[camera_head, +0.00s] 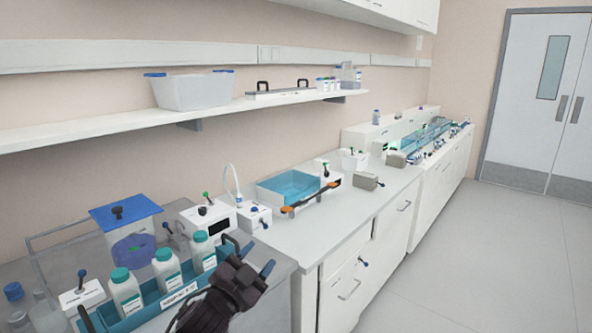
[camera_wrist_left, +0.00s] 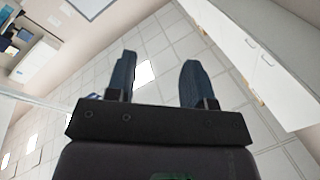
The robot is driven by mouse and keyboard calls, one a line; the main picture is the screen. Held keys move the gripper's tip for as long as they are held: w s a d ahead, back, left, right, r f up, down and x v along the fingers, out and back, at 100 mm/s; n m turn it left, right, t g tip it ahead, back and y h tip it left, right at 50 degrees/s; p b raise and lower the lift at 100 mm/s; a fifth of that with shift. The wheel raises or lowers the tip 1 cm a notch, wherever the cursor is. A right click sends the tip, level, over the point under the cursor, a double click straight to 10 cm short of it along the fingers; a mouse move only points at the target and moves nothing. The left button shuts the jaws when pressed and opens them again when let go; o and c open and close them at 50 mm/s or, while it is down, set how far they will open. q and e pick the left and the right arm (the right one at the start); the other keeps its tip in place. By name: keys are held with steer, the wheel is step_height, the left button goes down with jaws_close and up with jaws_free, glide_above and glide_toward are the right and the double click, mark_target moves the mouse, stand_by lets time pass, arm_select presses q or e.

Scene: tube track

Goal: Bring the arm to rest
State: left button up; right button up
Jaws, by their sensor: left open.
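My left gripper (camera_head: 247,257) is at the bottom of the head view, over the front edge of the near bench and beside the teal bottle rack. Its two blue-tipped fingers are apart with nothing between them. In the left wrist view the open fingers (camera_wrist_left: 158,80) show against a tiled surface, with no object between them. My right gripper is not in either view.
A teal rack (camera_head: 150,312) with white teal-capped bottles (camera_head: 165,268) stands close left of the gripper. Behind it are a blue-lidded clear tank (camera_head: 130,240) and white devices (camera_head: 208,222). A blue tray (camera_head: 290,187) sits farther along. Open floor (camera_head: 470,260) lies to the right.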

arm_select(q)
steer(key=s+a+f+n+g+y+b, duration=0.1)
steer(key=s+a+f+n+g+y, duration=0.1)
steer(key=s+a+f, duration=0.4)
steer(key=s+a+f+n+g+y+b, duration=0.1)
steer(key=s+a+f+n+y, duration=0.3)
steer(key=s+f, duration=1.1)
steer(key=s+a+f+n+g+y+b, duration=0.1)
steer(key=s+a+f+n+g+y, duration=0.2)
steer(key=s+a+f, duration=0.6)
step_height(320, 180, down, 3)
steer(key=s+n, duration=0.1)
steer(key=n, duration=0.1)
steer(key=shift+s+n+g, duration=0.3)
steer(key=shift+n, duration=0.1)
steer(key=shift+f, duration=0.15)
